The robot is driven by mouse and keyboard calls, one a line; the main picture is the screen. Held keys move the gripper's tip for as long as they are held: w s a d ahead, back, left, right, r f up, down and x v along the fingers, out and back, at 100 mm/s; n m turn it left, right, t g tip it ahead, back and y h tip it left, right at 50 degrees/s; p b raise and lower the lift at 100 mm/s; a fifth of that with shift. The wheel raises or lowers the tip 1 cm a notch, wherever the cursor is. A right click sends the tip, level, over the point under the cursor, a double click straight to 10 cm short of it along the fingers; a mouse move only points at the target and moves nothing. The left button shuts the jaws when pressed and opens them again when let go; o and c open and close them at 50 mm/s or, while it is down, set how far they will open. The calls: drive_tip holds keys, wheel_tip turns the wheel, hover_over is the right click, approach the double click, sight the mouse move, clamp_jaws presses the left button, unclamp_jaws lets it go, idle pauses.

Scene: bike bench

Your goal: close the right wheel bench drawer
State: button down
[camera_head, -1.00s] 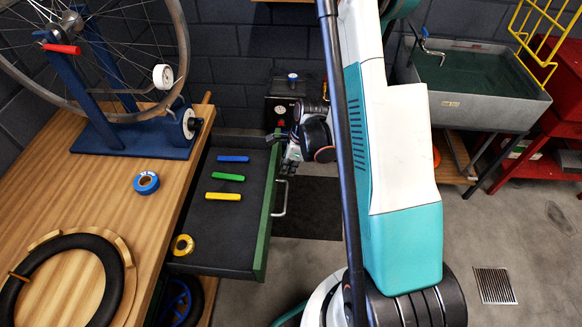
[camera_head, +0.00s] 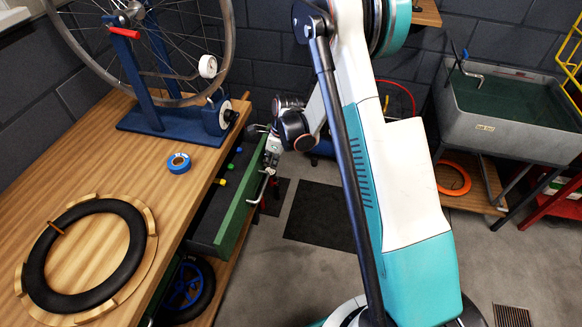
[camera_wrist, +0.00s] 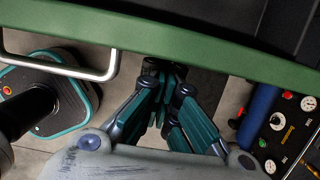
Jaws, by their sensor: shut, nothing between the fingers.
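The bench drawer (camera_head: 212,222) with its green front is partly open under the right side of the wooden bench in the head view. Its green front (camera_wrist: 200,45) crosses the top of the wrist view. The metal bar handle (camera_head: 262,186) sits on the outside of that front, and it also shows at the left of the wrist view (camera_wrist: 60,70). My gripper (camera_head: 270,160) is shut and empty at the outer side of the front, beyond the handle. In the wrist view its fingertips (camera_wrist: 163,70) are at the front's lower edge; whether they touch it is unclear.
On the bench (camera_head: 95,175) are a wheel stand (camera_head: 175,115), a blue tape roll (camera_head: 179,163) and a black tyre (camera_head: 85,255). A sink (camera_head: 510,105) stands at the right. A blue-rimmed wheel (camera_head: 185,288) sits below the drawer.

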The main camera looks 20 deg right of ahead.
sight(258, 159)
drive_tip(key=shift+w+a, duration=0.7)
drive_tip(key=shift+a, duration=0.25)
drive_tip(key=shift+w+a, duration=0.7)
drive_tip(key=shift+a, duration=0.25)
